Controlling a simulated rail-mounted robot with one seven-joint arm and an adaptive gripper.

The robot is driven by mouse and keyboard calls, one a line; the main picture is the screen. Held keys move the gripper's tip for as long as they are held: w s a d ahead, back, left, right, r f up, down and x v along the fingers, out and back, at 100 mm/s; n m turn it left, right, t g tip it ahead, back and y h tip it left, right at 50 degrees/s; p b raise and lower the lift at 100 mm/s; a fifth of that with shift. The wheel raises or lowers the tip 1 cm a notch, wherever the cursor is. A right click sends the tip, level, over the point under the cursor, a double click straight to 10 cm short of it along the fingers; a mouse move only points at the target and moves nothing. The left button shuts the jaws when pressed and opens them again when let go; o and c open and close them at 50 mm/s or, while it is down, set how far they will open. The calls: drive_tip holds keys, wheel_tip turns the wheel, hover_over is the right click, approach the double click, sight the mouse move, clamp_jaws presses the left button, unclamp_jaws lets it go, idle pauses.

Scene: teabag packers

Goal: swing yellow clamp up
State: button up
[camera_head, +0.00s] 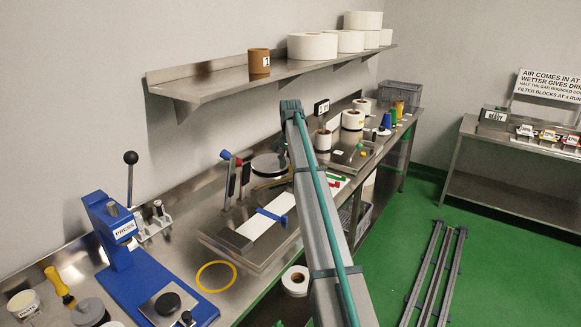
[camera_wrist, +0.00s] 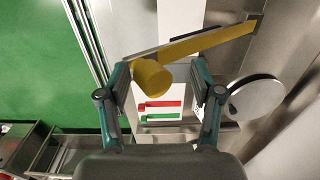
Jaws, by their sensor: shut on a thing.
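The yellow clamp (camera_wrist: 215,41) shows in the wrist view as a long flat bar slanting up to the right, with a round yellow knob (camera_wrist: 152,78) at its lower left end. My gripper (camera_wrist: 158,72) is around the knob end, one finger on each side, and is shut on the clamp. Any contact behind the knob is hidden.
A red-handled lever (camera_head: 231,175) and a blue-handled lever (camera_head: 229,156) stand upright left of my arm. A blue press (camera_head: 122,235) and a yellow ring (camera_head: 216,276) are nearer on the bench. A wall shelf (camera_head: 215,83) holds rolls above.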

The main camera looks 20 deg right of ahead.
wheel_tip(320, 180, up, 12)
idle(0.5)
idle(0.3)
